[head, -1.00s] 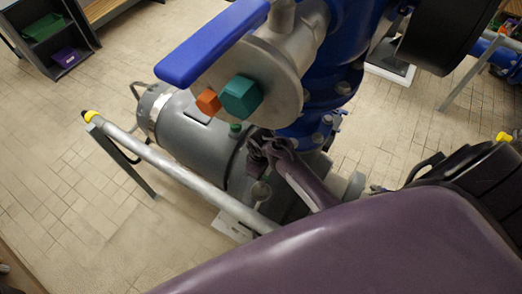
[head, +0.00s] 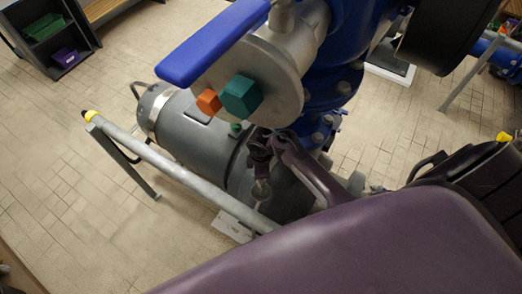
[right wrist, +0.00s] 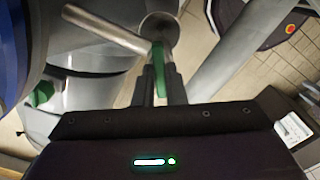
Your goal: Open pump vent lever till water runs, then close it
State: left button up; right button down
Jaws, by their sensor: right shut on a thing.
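The vent lever is a green handle (right wrist: 160,68) in the right wrist view, below a round metal cup or funnel (right wrist: 160,26) and beside a metal tube (right wrist: 103,28). My right gripper (right wrist: 157,84) is shut on the lever, with its dark fingers on both sides of it. In the head view my right gripper (head: 261,150) is at the grey pump body (head: 205,135), just above the small funnel (head: 261,190), and it hides the lever there. I cannot tell whether water is running. My left gripper is not in view.
A large blue lever (head: 210,42) and a metal disc with teal (head: 240,95) and orange (head: 208,101) hexagons stand over the pump. A grey rail (head: 180,170) with a yellow cap runs in front. A dark shelf (head: 55,35) is far left. The tiled floor at left is clear.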

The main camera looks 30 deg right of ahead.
jog(key=shift+n, duration=0.6)
jog(key=c, duration=1.5)
grip_release()
notch_tip(320, 180, up, 7)
jog(key=shift+f, duration=0.1)
jog(key=shift+r, duration=0.5)
